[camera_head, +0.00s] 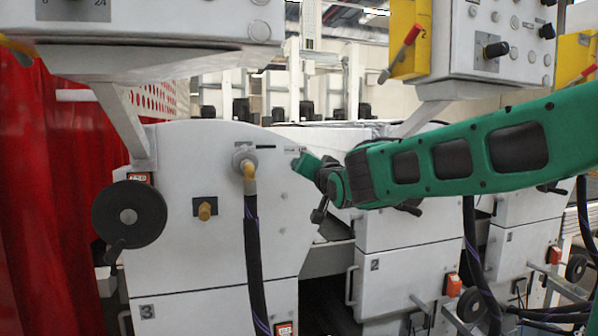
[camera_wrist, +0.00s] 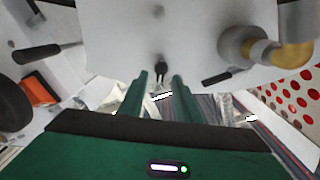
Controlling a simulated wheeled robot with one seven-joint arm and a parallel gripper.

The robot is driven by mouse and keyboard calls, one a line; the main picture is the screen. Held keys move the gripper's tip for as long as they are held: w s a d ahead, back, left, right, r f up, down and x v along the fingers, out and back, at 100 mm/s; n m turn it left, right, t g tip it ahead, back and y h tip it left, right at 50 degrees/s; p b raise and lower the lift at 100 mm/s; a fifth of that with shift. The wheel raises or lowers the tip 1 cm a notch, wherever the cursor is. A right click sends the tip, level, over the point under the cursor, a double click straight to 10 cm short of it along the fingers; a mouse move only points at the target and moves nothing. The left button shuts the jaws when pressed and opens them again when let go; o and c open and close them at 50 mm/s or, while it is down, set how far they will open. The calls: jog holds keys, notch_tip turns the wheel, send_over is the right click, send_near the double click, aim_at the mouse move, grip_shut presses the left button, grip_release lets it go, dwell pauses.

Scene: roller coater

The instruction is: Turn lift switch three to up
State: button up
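A small black switch (camera_wrist: 160,68) sticks out of the white panel of machine unit three (camera_head: 185,265) in the wrist view. It is most likely lift switch three, but I cannot read its label. My gripper (camera_wrist: 161,78) is open, with its two green fingers apart. The switch shows in line with the gap between the fingertips, and I cannot tell whether they touch it. In the head view my gripper (camera_head: 303,163) is at the upper right of unit three's panel, and the switch is hidden there. Its up or down position is unclear.
A hose fitting (camera_head: 243,160) with a black hose (camera_head: 253,250) is left of my gripper. A yellow knob (camera_head: 205,210) and a black handwheel (camera_head: 129,215) are farther left. A control box (camera_head: 160,20) hangs above. Unit two (camera_head: 400,275) stands to the right, below my arm.

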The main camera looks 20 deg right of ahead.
jog(key=s, duration=0.6)
jog(key=shift+s, duration=0.15)
jog(key=s+d+f+g+h, duration=0.2)
jog(key=s+d+f+g, duration=0.3)
jog(key=s+d+f, duration=0.45)
jog(key=s+d+f+g+h, duration=0.1)
jog(key=s+d+f+g, duration=0.45)
jog(key=f, duration=0.65)
jog(key=s+f+g+y, duration=0.1)
jog(key=s+f+g, duration=0.3)
jog(key=s, duration=0.8)
jog(key=s+f+g+y, duration=0.2)
jog(key=s+f, duration=0.5)
jog(key=s, duration=0.5)
jog(key=shift+s+d+g, duration=0.2)
jog(key=shift+s+g, duration=0.1)
jog(key=shift+g, duration=0.55)
